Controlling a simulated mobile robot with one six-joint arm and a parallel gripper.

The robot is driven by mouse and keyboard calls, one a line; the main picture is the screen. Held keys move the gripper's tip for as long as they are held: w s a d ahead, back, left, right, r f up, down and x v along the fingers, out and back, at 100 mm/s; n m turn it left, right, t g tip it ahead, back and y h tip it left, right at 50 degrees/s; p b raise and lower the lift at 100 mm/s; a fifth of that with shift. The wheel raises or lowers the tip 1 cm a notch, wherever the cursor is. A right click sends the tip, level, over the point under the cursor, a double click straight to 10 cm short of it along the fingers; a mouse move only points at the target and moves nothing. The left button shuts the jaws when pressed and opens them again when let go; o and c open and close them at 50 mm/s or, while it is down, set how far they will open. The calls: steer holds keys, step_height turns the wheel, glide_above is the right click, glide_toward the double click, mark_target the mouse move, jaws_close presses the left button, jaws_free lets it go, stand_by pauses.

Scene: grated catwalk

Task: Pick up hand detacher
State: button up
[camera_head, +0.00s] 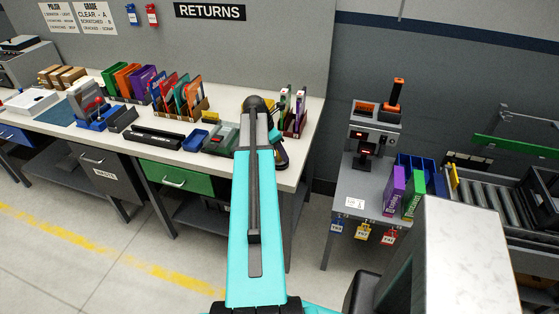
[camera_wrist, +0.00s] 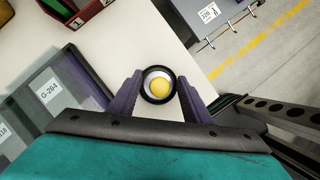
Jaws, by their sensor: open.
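In the wrist view, a small round thing with a black rim, a pale ring and a yellow centre, which looks like the hand detacher (camera_wrist: 158,86), stands on the white counter. My gripper (camera_wrist: 160,80) is open, with one dark finger on each side of it. I cannot tell whether the fingers touch it. In the head view my turquoise arm reaches over the right end of the counter (camera_head: 312,125) and hides the detacher and the fingers.
A grey bin labelled G-264 (camera_wrist: 48,92) is at the left in the wrist view. A two-slot holder (camera_head: 294,112) stands at the counter's right end. A grey stand (camera_head: 345,190) with purple and green boxes is to the right.

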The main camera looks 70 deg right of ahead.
jaws_close()
steer(key=shift+r, duration=0.15)
stand_by(0.4)
steer(key=shift+d+r+b, duration=0.1)
steer(key=shift+r+b, duration=0.7)
steer(key=shift+r, duration=0.45)
steer(key=w+a+r+b, duration=0.2)
steer(key=w+a+b, duration=0.2)
steer(key=w+a, duration=0.6)
steer(key=shift+w+a+r+b, duration=0.15)
steer(key=shift+w+a+b, duration=0.2)
steer(key=shift+a, duration=0.75)
